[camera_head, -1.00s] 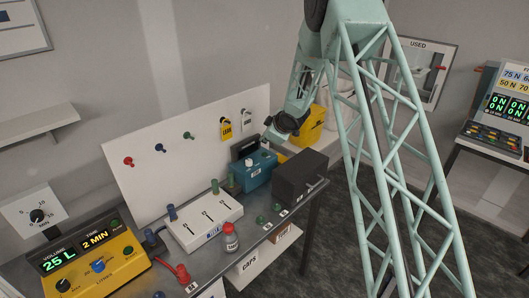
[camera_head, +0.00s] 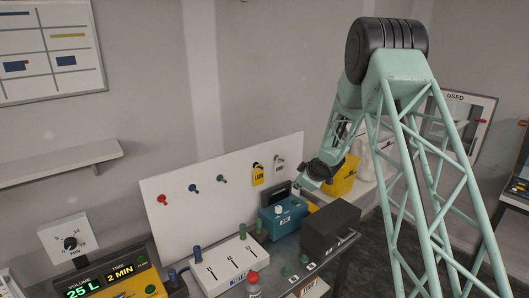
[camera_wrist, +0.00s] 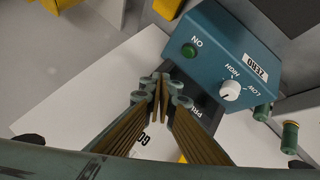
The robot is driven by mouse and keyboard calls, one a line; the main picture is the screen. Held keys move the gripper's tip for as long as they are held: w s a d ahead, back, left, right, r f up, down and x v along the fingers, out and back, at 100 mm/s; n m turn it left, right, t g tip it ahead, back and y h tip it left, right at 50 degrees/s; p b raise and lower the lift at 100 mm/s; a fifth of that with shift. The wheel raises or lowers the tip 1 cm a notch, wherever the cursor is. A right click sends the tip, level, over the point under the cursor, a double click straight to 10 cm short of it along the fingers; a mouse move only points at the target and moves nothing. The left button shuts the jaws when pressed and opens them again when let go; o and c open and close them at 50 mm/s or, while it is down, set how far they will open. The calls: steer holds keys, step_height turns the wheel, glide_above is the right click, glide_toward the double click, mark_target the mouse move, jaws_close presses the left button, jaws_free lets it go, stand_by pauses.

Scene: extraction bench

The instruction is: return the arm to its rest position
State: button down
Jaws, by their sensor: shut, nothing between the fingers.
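My arm (camera_head: 375,110) is bent, its lattice links running up to a black joint and down toward the bench at the board's right end. In the wrist view, my gripper (camera_wrist: 160,80) has its fingertips together with nothing between them. It is close to the teal box (camera_wrist: 235,60), which has a green button and a white knob. The box also shows in the head view (camera_head: 283,217), just below the wrist. The fingertips are hard to make out in the head view, and I cannot tell their exact height.
A dark grey box (camera_head: 330,228) stands right of the teal box. A white back panel (camera_head: 225,190) carries coloured knobs and tags. A white switch block (camera_head: 232,265), a red-capped bottle (camera_head: 253,285) and a yellow console (camera_head: 125,285) are in front. A shelf (camera_head: 60,163) is at left.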

steer(key=s+d+r+m+h+b, duration=0.1)
steer(key=s+d+r+m+b, duration=0.15)
steer(key=s+r, duration=0.45)
steer(key=s+d+r+m+h+b, duration=0.1)
steer(key=s+d+r+h+b, duration=0.15)
steer(key=s+r, duration=0.5)
steer(key=s+d+r+m+g+b, duration=0.15)
steer(key=s+r, duration=0.25)
steer(key=s, duration=0.4)
steer(key=s+r+m+b, duration=0.2)
steer(key=s+r, duration=0.2)
steer(key=s, duration=0.3)
steer(key=s+a+f+m+g+b, duration=0.1)
steer(key=s+a+f+b, duration=0.1)
steer(key=s, duration=1.4)
steer(key=s+a+f+m+g+b, duration=0.1)
steer(key=s+a+m+b, duration=0.1)
steer(key=s, duration=1.4)
steer(key=s+a+f+m+g+y+b, duration=0.1)
steer(key=s+b, duration=0.3)
steer(key=s, duration=1.2)
steer(key=shift+s+a+f+m, duration=0.25)
steer(key=shift+a+f+m, duration=0.25)
steer(key=shift+a+f, duration=0.35)
step_height(320, 180, up, 8)
steer(key=p, duration=0.8)
steer(key=shift+r, duration=0.15)
